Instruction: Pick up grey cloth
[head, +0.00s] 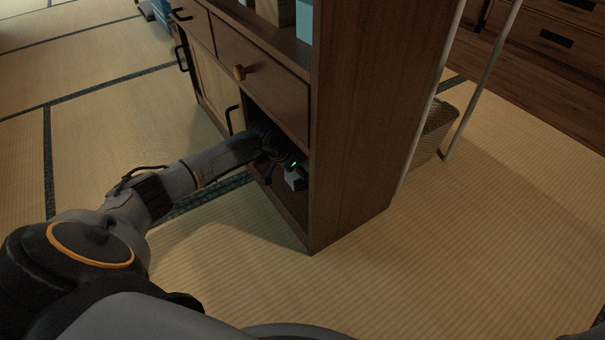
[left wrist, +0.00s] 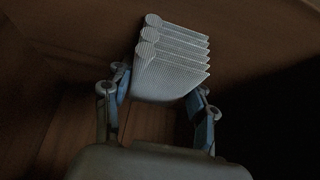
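The grey cloth (left wrist: 172,62) is a folded stack of several ribbed layers. In the left wrist view it lies on a dark wooden surface. In the head view a small pale part of it (head: 296,180) shows inside the low open compartment of the cabinet. My left gripper (left wrist: 160,100) is spread wide, with one finger on each side of the cloth's near end. The fingers are very close to its sides; firm contact cannot be made out. In the head view my left gripper (head: 283,165) is inside the compartment, partly hidden by the cabinet. My right gripper is not in view.
The wooden cabinet (head: 350,130) has a drawer (head: 262,75) right above the compartment and a side panel close to my arm. A woven basket (head: 432,130) and white poles (head: 480,85) stand behind it. Tatami floor (head: 480,250) at the right is clear.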

